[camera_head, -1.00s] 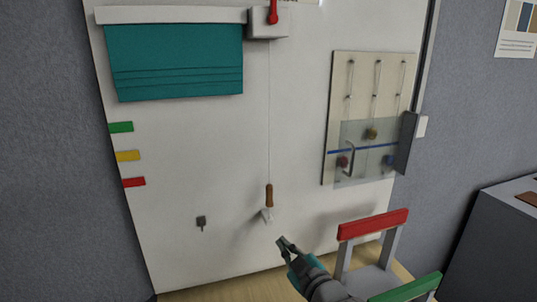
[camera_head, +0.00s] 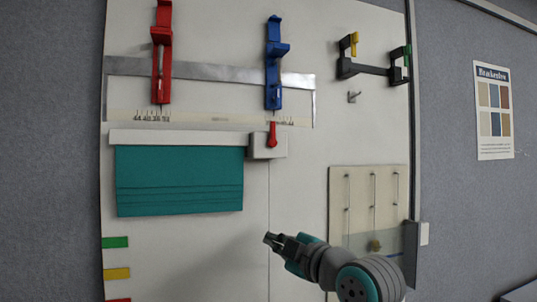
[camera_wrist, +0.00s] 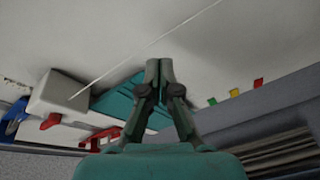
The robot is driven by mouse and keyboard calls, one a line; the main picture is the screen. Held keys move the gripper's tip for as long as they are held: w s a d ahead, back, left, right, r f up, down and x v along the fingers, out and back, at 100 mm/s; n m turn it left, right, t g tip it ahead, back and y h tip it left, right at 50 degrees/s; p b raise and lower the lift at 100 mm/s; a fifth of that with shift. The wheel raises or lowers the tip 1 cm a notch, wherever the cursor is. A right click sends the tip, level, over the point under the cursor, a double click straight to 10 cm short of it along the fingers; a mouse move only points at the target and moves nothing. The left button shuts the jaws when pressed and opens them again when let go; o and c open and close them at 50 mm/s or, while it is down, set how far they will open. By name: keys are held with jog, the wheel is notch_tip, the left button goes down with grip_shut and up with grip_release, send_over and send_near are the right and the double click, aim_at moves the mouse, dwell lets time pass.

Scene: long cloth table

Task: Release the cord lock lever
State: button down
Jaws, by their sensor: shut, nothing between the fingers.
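The cord lock is a white box (camera_head: 267,146) at the right end of the teal blind (camera_head: 180,182). Its red lever (camera_head: 273,134) stands upright on the box front. A thin cord (camera_head: 269,190) hangs from the box. My gripper (camera_head: 268,238) is below the box, close to the cord's line, and touches neither box nor lever. In the wrist view, the fingers (camera_wrist: 159,68) are shut together and empty. That view also shows the white box (camera_wrist: 60,93), the red lever (camera_wrist: 50,121) and the cord (camera_wrist: 140,57) at the left and top.
A red bracket (camera_head: 162,50) and a blue bracket (camera_head: 274,62) sit above the box on a metal square (camera_head: 215,73). A clamp-like bar (camera_head: 375,69) is at upper right. Coloured tags (camera_head: 116,242) are at lower left.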

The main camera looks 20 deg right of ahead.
jog(key=s+r+n, duration=0.3)
jog(key=r+n, duration=0.1)
jog(key=r, duration=0.9)
jog(key=n, duration=0.3)
send_near(270, 126)
jog(key=s+a, duration=0.2)
jog(key=a, duration=0.2)
jog(key=shift+s+a+f+y, duration=0.1)
jog(key=shift+a+y, duration=0.05)
jog(key=shift+y, duration=0.25)
jog(key=w, duration=0.9)
jog(key=shift+w+d, duration=0.25)
jog(key=shift+d, duration=0.05)
